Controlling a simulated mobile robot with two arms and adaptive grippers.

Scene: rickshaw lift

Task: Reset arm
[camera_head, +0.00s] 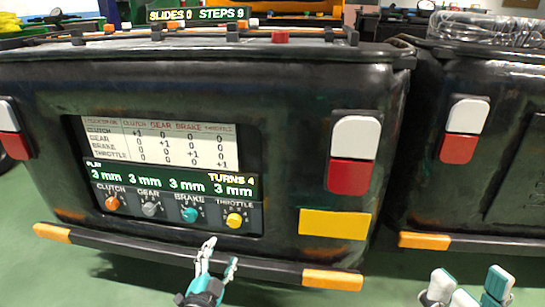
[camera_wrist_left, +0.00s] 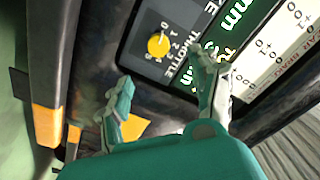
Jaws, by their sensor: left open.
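My left gripper (camera_head: 221,251) is open and empty, just below the dial panel on the back of the black rickshaw (camera_head: 285,120). In the left wrist view its spread fingers (camera_wrist_left: 165,78) point toward the yellow throttle dial (camera_wrist_left: 158,45), apart from it as far as I can tell. The head view shows the orange clutch dial (camera_head: 112,203), grey gear dial (camera_head: 150,209), teal brake dial (camera_head: 190,214) and yellow throttle dial (camera_head: 234,220) in a row. My right gripper (camera_head: 468,284) is at the lower right, fingers spread and apparently empty; its lower part is cut off.
A black bumper bar (camera_head: 190,255) with orange ends runs below the panel, close to my left gripper. A second black vehicle (camera_head: 480,180) stands at the right. A lit sign (camera_head: 198,14) is at the top. Green floor (camera_head: 40,280) is clear at the lower left.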

